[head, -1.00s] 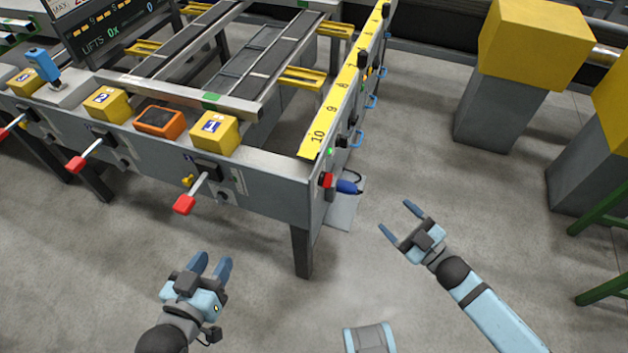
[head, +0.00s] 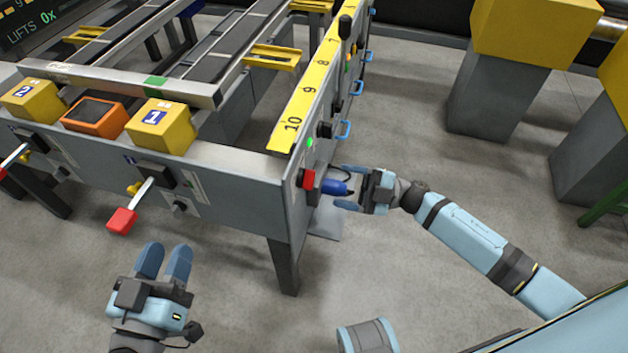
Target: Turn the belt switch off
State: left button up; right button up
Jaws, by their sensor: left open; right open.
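A red switch-like block (head: 309,179) sits on the runout table's right side face near the front corner. A green light (head: 310,143) glows above it. No label shows which control is the belt switch. A blue rounded plug-like piece (head: 334,187) with a dark cable is just right of the red block. My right gripper (head: 346,188) is open beside this face, its fingers pointing left toward the blue piece. I cannot tell whether they touch it. My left gripper (head: 165,257) is open and empty, low in front of the table's front face.
Red-ended levers (head: 122,221) stick out from the front face. Blue handles (head: 343,129) and a black knob (head: 345,27) line the right side. Yellow-topped grey blocks (head: 535,30) stand at the right. Floor between them and the table is clear.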

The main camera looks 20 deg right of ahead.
aim_at(306, 179)
pick_arm(q)
jog(key=shift+s+d+r+t+h+b, duration=0.1)
jog(key=shift+d+r+t+h+b, duration=0.1)
jog(key=shift+r, duration=0.25)
jog(key=shift+s+d+r+t+h+b, duration=0.1)
jog(key=shift+r+t+h+b, duration=0.1)
jog(key=shift+r, duration=0.25)
pick_arm(e)
jog(key=shift+x, duration=3.65)
pick_arm(q)
jog(key=shift+w, duration=0.1)
pick_arm(e)
jog(key=c, duration=0.9)
